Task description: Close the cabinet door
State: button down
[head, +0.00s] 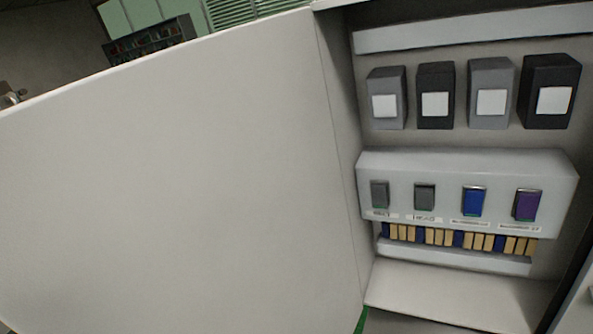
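The cabinet door (180,170) is a large plain light-grey panel that fills the left and middle of the head view. It stands open, swung out to the left from its hinge edge beside the cabinet opening. The cabinet (450,278) is open on the right, with its inside in plain sight. My gripper is not in the view, so its state and its place relative to the door are not shown. The door's lower left part runs out of the picture, and no handle shows on the visible face.
Inside the cabinet are several grey and black blocks (435,95) with white labels. Below is a light housing (465,170) with grey, blue and purple switches, above a row of tan and blue terminals (460,239). A dark rack (150,40) stands behind the door.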

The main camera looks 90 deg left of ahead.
aim_at(195, 187)
jog(key=z, duration=0.35)
jog(key=k, duration=1.1)
jog(key=u, duration=0.45)
